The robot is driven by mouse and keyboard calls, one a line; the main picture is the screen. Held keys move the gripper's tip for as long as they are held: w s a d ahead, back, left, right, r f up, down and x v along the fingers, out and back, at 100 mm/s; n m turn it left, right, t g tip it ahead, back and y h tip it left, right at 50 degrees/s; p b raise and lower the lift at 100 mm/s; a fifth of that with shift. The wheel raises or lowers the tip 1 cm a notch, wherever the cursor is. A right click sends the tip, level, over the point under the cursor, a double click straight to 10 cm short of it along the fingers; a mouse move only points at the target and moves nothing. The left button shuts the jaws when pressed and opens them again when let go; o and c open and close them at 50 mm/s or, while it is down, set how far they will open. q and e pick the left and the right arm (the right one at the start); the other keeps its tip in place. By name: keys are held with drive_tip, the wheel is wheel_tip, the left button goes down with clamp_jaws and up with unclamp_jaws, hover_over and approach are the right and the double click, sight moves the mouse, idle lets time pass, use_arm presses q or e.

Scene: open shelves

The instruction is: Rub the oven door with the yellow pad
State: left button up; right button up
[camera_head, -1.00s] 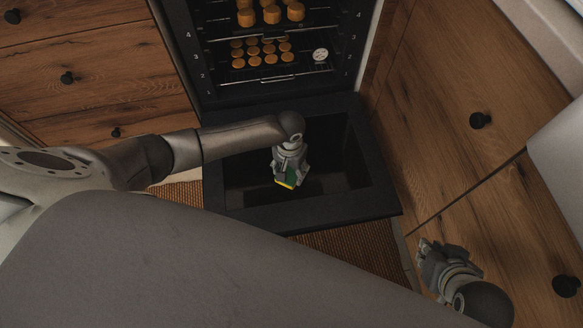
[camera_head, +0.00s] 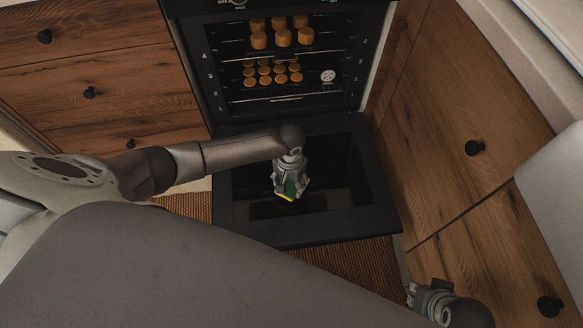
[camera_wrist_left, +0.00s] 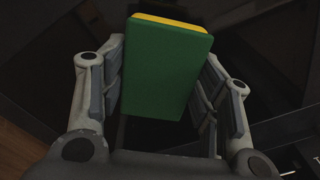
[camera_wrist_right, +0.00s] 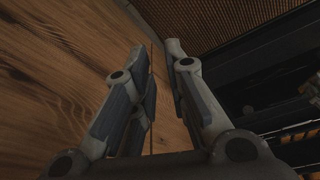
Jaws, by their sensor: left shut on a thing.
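The oven door (camera_head: 345,220) is folded down open, with a dark glass panel inside a black frame. My left gripper (camera_head: 288,192) is over the middle of the door and is shut on the pad (camera_head: 286,198). In the left wrist view the pad (camera_wrist_left: 168,70) shows a green broad face and a yellow layer along its far edge, between the two fingers. The pad is at or just above the glass; I cannot tell whether it touches. My right gripper (camera_head: 425,295) is at the lower right by the wooden cabinet; in the right wrist view its fingers (camera_wrist_right: 160,55) are apart and empty.
Behind the door is the oven interior with racks (camera_head: 270,62) holding several orange-brown baked pieces and a round white dial (camera_head: 328,76). Wooden drawers (camera_head: 90,60) stand left, wooden cabinets (camera_head: 480,100) right. A woven brown mat (camera_head: 345,262) lies on the floor before the door.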

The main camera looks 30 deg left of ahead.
use_arm(q)
drive_tip(key=shift+r+p, duration=0.45)
drive_tip(key=shift+p, duration=0.05)
drive_tip(key=shift+r+p, duration=0.35)
drive_tip(key=shift+p, duration=0.1)
drive_tip(key=shift+a+r+p, duration=0.1)
drive_tip(key=shift+r+p, duration=0.25)
drive_tip(key=shift+p, duration=0.1)
drive_tip(key=shift+r+p, duration=0.55)
drive_tip(key=shift+p, duration=0.1)
drive_tip(key=shift+r+p, duration=0.55)
drive_tip(key=shift+p, duration=0.1)
use_arm(e)
drive_tip(key=s+f, duration=0.2)
drive_tip(key=f, duration=0.7)
drive_tip(key=s+d+f+g, duration=0.1)
drive_tip(key=s+f, duration=0.1)
drive_tip(key=f, duration=0.7)
drive_tip(key=shift+s+d+f, duration=0.2)
drive_tip(key=shift+s+d, duration=0.1)
drive_tip(key=shift+s, duration=0.05)
use_arm(q)
drive_tip(key=shift+r, duration=0.1)
